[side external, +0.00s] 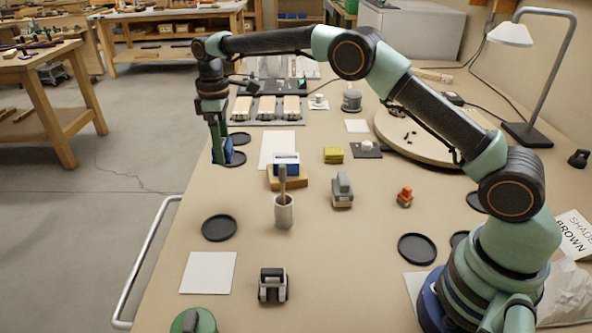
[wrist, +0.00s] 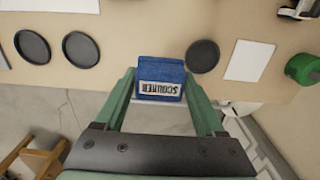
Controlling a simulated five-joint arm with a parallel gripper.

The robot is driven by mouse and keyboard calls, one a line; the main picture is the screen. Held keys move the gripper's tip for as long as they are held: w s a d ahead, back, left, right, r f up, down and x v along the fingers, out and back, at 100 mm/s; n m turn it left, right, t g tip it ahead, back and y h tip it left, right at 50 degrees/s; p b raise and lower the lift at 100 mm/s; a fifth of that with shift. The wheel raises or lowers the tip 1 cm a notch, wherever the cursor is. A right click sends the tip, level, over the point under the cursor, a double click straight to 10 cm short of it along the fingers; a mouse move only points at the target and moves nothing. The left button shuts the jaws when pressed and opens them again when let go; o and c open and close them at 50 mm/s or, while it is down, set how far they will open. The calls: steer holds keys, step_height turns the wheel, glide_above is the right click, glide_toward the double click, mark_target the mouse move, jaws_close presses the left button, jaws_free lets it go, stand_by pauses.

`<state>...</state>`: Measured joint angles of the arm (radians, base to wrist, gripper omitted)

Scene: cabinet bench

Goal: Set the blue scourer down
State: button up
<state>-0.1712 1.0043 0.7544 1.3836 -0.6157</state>
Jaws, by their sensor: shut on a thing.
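The blue scourer (wrist: 160,72) is a small blue block with a white label reading SCOURER. In the wrist view it sits between the two green fingers of my gripper (wrist: 160,84), which is shut on it. In the side view my gripper (side external: 219,150) points down at the bench's left edge, and the blue scourer (side external: 228,150) shows partly behind its fingers. Two black discs (side external: 236,158) lie close beside it on the right. I cannot tell whether the scourer touches the bench top.
The bench's left edge has a metal rail (side external: 147,262), with open floor beyond. A black disc (side external: 219,228) lies nearer the front.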

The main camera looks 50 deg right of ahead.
mark_target(232, 200)
step_height(232, 200, down, 13)
steer(key=shift+r, duration=0.15)
stand_by(0.4)
steer(key=o, duration=1.5)
